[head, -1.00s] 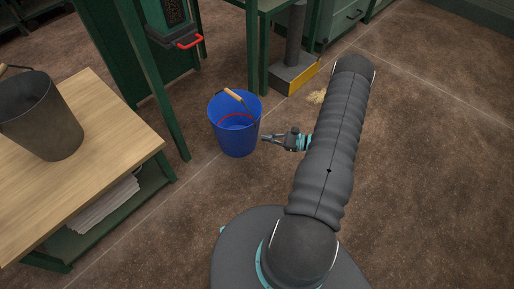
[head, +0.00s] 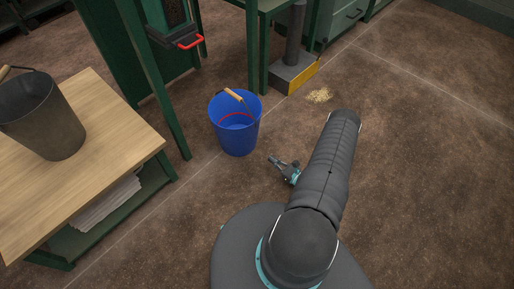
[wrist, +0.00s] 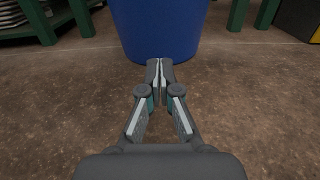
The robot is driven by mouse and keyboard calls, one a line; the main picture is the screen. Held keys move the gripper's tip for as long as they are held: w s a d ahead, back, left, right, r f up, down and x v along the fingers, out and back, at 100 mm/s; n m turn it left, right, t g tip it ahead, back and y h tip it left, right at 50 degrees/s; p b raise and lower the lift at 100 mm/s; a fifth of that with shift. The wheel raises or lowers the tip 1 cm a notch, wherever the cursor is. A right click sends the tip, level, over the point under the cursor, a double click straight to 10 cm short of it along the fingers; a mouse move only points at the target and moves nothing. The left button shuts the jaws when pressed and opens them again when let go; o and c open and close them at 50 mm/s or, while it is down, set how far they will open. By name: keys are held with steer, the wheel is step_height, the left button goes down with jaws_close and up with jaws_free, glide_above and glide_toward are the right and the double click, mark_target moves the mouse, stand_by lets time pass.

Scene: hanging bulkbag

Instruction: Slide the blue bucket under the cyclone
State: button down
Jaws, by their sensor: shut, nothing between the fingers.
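The blue bucket (head: 234,136) stands upright on the brown floor, its wooden-gripped wire handle resting across the rim. A red line shows inside it. My gripper (head: 273,160) is low at the bucket's lower right in the head view, apart from it and empty. In the wrist view the shut fingers (wrist: 160,66) point at the lower wall of the bucket (wrist: 160,28), which fills the top middle. I cannot clearly identify the cyclone; a dark green-framed outlet with a red handle (head: 190,42) hangs behind the bucket at upper left.
A wooden-topped bench (head: 105,150) at left carries a dark metal bucket (head: 45,125). A green frame leg (head: 170,110) stands left of the blue bucket. Behind it is a grey post on a yellow-edged base (head: 292,76). A pale pile (head: 319,96) lies on the floor. The right floor is clear.

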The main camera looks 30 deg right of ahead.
mark_target(252, 144)
steer(key=x, duration=1)
